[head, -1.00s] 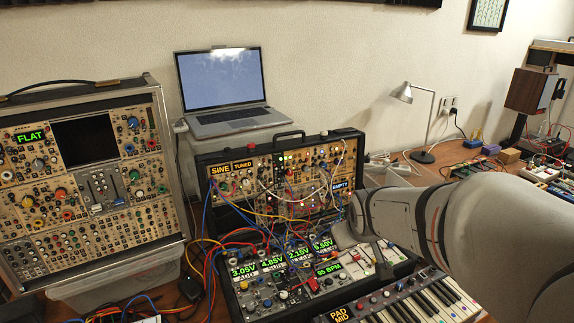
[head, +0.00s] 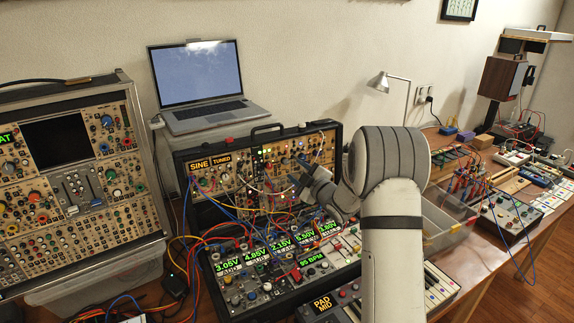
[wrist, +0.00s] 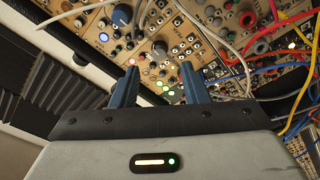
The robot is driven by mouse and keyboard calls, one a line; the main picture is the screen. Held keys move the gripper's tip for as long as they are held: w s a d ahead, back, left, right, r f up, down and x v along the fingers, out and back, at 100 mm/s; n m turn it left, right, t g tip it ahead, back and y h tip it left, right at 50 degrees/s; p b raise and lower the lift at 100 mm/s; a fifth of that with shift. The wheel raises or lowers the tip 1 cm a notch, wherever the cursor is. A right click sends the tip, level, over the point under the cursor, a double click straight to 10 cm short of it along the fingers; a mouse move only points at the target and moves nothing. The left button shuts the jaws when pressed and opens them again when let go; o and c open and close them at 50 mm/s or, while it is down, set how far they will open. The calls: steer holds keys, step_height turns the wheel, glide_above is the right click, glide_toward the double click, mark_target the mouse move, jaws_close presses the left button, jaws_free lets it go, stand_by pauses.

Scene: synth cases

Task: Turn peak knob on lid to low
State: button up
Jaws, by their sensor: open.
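The upright lid (head: 330,133) of the black synth case stands behind the lower panel, filled with tan modules and showing SINE and TUNED displays. My gripper (head: 300,180) is in front of the lid, above the patch cables. In the wrist view its two blue fingers (wrist: 158,80) are apart with nothing between them, close to the lid's panel. A grey pointer knob (wrist: 159,48) lies just beyond the gap between the fingertips, and a blue knob (wrist: 121,15) is further up.
Patch cables (wrist: 273,85) hang close to the right of my fingers. Lower panel (head: 285,262) displays show voltages and 95 BPM. A keyboard (head: 440,282) is in front. A laptop (head: 200,88) stands behind, a large synth case (head: 75,180) at left, and a clear bin (head: 440,235) at right.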

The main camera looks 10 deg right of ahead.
mark_target(287, 163)
steer(key=shift+p+x, duration=0.5)
steer(key=shift+x, duration=2.15)
